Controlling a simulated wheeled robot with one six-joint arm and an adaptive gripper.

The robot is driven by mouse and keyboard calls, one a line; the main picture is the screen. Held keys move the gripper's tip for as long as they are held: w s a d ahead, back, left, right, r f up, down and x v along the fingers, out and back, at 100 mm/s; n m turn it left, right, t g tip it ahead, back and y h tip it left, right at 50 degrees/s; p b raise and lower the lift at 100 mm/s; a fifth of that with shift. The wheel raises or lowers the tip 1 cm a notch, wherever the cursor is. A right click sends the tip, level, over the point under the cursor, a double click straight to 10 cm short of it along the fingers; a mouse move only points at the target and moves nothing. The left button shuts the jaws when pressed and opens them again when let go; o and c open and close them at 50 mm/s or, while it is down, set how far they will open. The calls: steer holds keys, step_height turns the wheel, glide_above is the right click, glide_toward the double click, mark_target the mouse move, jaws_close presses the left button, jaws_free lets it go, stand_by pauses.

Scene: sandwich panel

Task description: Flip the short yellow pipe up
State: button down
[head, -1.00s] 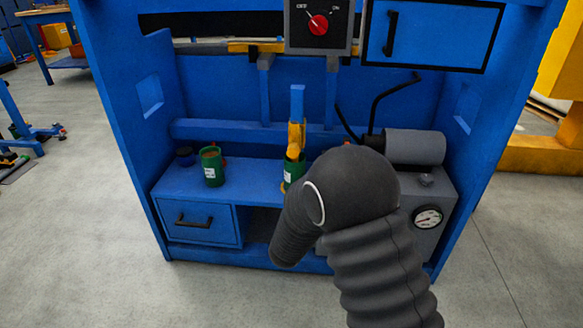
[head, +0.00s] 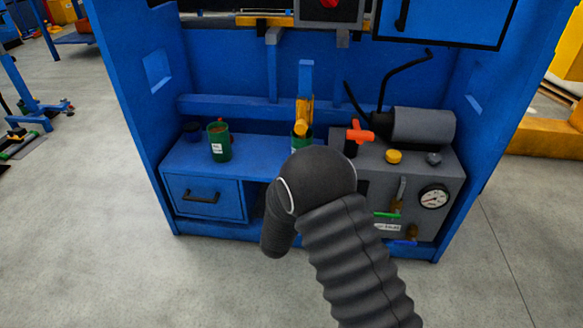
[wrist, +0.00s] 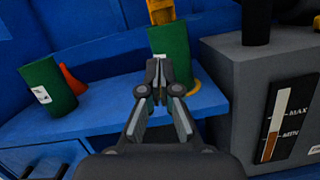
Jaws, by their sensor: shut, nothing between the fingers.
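A short yellow pipe-like piece (head: 303,115) stands roughly upright below a blue post, just above a green can (head: 299,141). Its lower part also shows at the top of the wrist view (wrist: 161,11), above the green can (wrist: 172,52). I cannot tell how it is joined to the post. My gripper (wrist: 160,82) is shut and empty, its fingertips in front of the green can in the wrist view. Whether they touch the can is unclear. In the head view my own arm hides the gripper and part of the shelf.
Another green can (head: 219,142) stands left on the blue shelf (head: 257,151). A grey machine (head: 436,179) stands right, with an orange handle (head: 360,132), a yellow knob (head: 394,156) and a gauge (head: 433,197). A blue drawer (head: 206,197) is below the shelf. A yellow ring (wrist: 193,88) lies beside the can.

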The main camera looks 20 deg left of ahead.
mark_target(302, 133)
steer(key=x, duration=0.8)
steer(key=shift+d, duration=0.1)
steer(key=r, duration=0.1)
steer(key=r+p, duration=0.1)
steer(key=shift+d+r, duration=0.25)
steer(key=shift+r, duration=0.1)
steer(key=shift+d+r, duration=0.1)
steer(key=shift+r, duration=0.5)
